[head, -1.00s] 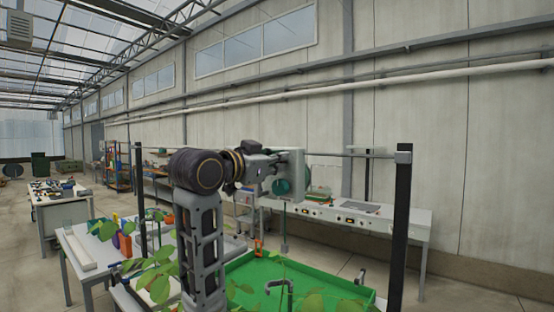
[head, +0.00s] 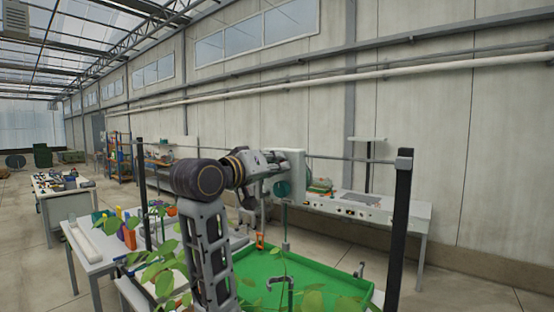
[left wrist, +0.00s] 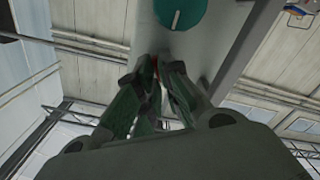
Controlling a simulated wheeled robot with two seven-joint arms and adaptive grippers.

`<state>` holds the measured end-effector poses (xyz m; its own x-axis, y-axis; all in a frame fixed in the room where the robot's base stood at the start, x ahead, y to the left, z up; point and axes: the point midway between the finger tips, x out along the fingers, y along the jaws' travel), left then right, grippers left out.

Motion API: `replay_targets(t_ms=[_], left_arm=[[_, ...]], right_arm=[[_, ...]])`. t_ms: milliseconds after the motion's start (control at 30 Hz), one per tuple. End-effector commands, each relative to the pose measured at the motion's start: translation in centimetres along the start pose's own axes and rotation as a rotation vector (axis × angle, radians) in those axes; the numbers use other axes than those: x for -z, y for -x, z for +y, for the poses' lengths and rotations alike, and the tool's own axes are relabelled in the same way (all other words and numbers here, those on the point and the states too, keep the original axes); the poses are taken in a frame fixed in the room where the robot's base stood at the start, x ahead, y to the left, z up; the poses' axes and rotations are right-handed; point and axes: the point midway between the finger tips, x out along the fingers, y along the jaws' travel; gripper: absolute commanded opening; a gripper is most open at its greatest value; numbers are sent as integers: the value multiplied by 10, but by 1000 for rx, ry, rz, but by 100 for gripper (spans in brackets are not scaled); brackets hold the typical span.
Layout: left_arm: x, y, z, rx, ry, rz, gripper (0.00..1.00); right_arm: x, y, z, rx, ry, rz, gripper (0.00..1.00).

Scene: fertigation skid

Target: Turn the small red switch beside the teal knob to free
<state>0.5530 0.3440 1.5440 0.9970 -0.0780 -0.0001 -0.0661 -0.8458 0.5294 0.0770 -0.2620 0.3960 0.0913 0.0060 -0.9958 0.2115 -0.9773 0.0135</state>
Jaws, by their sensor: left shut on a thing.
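The teal knob (left wrist: 180,12) sits on a pale grey box (left wrist: 225,45), with a white line across its face, at the top of the left wrist view. In the head view the knob (head: 283,188) shows on the side of the box (head: 292,163). My left gripper (left wrist: 162,66) is at the box face beside the knob, its fingers close together. A sliver of the small red switch (left wrist: 154,61) shows between the fingertips. The fingers hide the rest of it, so its setting cannot be read. My right gripper is in neither view.
A thin horizontal rail runs behind the box to a dark post (head: 400,230) at the right. A green tray (head: 330,284) with leafy plants lies below. A white bench (head: 400,216) stands along the wall.

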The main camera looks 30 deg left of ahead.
Motion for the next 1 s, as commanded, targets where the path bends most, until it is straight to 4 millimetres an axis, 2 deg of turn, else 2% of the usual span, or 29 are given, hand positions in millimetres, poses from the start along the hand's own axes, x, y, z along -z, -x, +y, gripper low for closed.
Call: replay_targets(t_ms=[333,900,933,1000], left_arm=[[0,0,-1,2,202,-3,0],[-1,0,-2,2,245,-2,0],[-1,0,-2,2,245,-2,10],[-1,0,-2,2,244,-2,19]], right_arm=[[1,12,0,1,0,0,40],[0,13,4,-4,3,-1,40],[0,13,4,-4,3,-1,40],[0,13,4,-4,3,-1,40]])
